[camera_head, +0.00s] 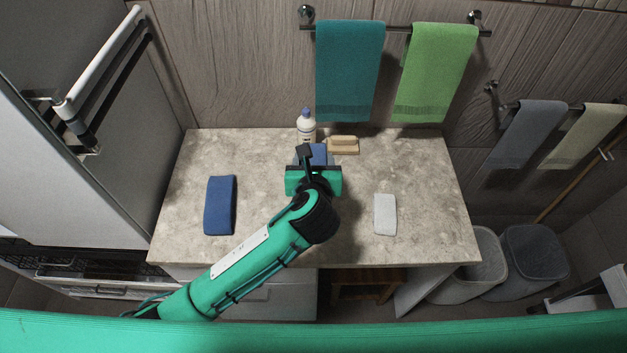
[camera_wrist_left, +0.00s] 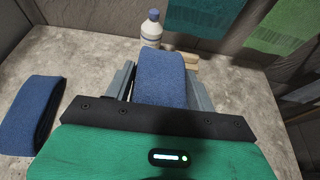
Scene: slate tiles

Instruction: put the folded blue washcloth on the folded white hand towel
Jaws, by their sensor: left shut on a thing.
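A folded blue washcloth (camera_head: 319,153) is held in my left gripper (camera_head: 312,160), over the back middle of the counter. In the left wrist view the blue cloth (camera_wrist_left: 162,82) stands between the two grey fingers, which are shut on it. Its lower part is hidden by the gripper body, and I cannot tell its height above the counter. The folded white hand towel (camera_head: 385,214) lies flat on the right front part of the counter, with nothing on it. It is to the right of and nearer than my left gripper. My right gripper is not in view.
A second, darker blue folded cloth (camera_head: 220,205) lies on the left of the stone counter (camera_head: 265,145). A white bottle with a blue cap (camera_head: 306,128) and a wooden brush or block (camera_head: 343,146) stand just behind the gripper. The counter around the white towel is clear.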

